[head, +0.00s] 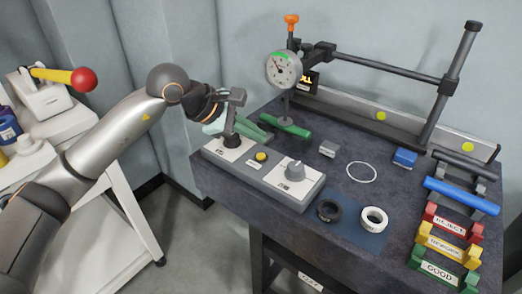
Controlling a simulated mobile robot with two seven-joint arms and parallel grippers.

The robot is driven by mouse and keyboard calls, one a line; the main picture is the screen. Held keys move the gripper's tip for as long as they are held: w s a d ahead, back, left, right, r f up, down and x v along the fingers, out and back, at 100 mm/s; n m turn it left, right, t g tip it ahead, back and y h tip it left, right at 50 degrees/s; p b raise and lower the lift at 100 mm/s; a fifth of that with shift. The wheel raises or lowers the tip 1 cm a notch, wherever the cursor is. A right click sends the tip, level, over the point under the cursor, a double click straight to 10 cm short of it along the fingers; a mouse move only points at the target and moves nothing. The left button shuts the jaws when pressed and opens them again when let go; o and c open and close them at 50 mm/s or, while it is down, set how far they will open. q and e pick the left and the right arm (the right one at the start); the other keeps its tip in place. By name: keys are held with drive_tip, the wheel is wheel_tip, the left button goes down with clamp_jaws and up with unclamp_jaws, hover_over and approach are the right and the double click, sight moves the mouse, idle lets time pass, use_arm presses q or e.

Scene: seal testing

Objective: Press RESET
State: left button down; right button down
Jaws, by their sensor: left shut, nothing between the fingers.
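A grey control box (274,186) sits at the near left edge of the dark bench. My left gripper (217,108) is shut and empty, reaching in from the left, close to the lever's upper part. The lever partly covers its tips, and I cannot tell whether they touch it. My right gripper is not in view.
A dial gauge (283,69) on a stand rises behind the box, above a green piece (286,126). A black ring (329,210) and a white ring (374,219) lie near the front. Red, yellow and green racks (437,273) stand at right. A white cart (112,213) is at left.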

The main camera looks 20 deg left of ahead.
use_arm(q)
wheel_tip(320, 180, up, 3)
drive_tip(key=shift+f+p, duration=0.1)
drive_tip(key=shift+p, duration=0.6)
